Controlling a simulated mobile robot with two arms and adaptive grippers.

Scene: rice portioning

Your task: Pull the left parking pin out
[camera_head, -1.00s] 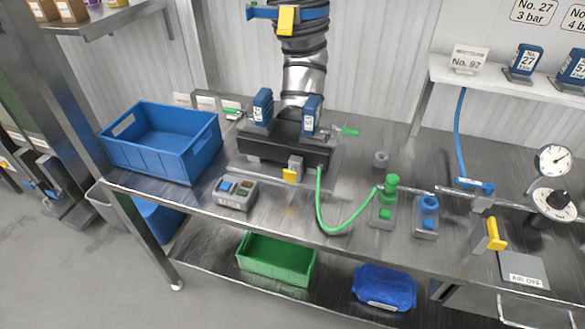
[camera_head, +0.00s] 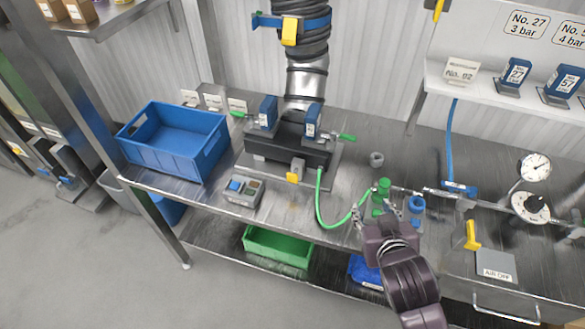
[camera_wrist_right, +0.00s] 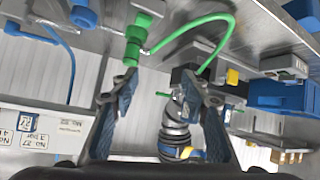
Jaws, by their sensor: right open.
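A black block (camera_head: 282,150) stands on the steel bench with two blue tagged holders, the left one (camera_head: 268,112) and the right one (camera_head: 313,120). A small green-ended pin (camera_head: 237,114) sticks out at the left side and a green-ended pin (camera_head: 348,138) at the right; the left one looks like the left parking pin. My right gripper (camera_head: 387,214) is open and empty in front of the green fitting (camera_head: 382,190) and the blue fitting (camera_head: 416,204), well right of the left pin. In the right wrist view its fingers (camera_wrist_right: 158,86) are spread. My left gripper is not in view.
A green hose (camera_head: 322,205) loops from the block to the green fitting. A blue bin (camera_head: 209,158) stands left of the block, a button box (camera_head: 243,190) in front. A ribbed duct (camera_head: 306,75) rises behind. Gauges (camera_head: 535,167) stand at the right.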

